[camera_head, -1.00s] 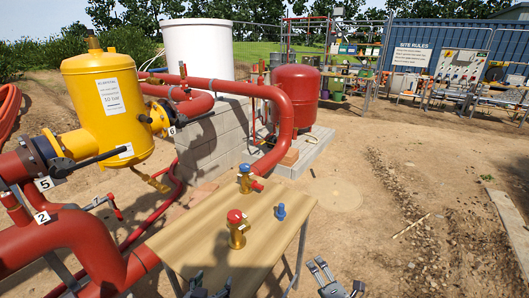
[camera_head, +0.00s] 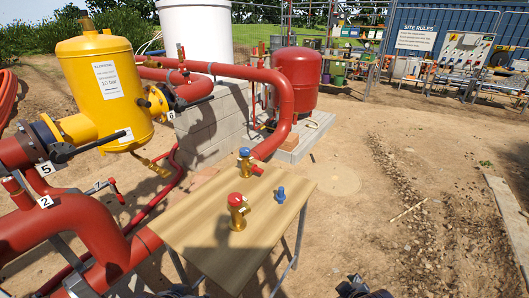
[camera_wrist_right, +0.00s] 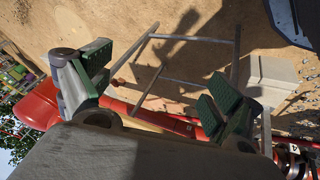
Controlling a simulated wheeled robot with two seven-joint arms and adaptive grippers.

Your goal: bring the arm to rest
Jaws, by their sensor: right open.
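My right gripper (camera_wrist_right: 158,92) shows in the right wrist view with its two green-padded fingers wide apart and nothing between them. In the head view only a dark piece of the right arm's end (camera_head: 360,288) shows at the bottom edge, right of the wooden table (camera_head: 205,250). A small dark part of my left gripper (camera_head: 182,291) shows at the bottom edge, in front of the table; its fingers cannot be made out.
On the table stand a brass valve with a red cap (camera_head: 238,212), one with a blue cap (camera_head: 245,160) and a small blue piece (camera_head: 281,195). Red pipes (camera_head: 95,225) and a yellow tank (camera_head: 97,90) stand left. Bare ground (camera_head: 350,220) lies right.

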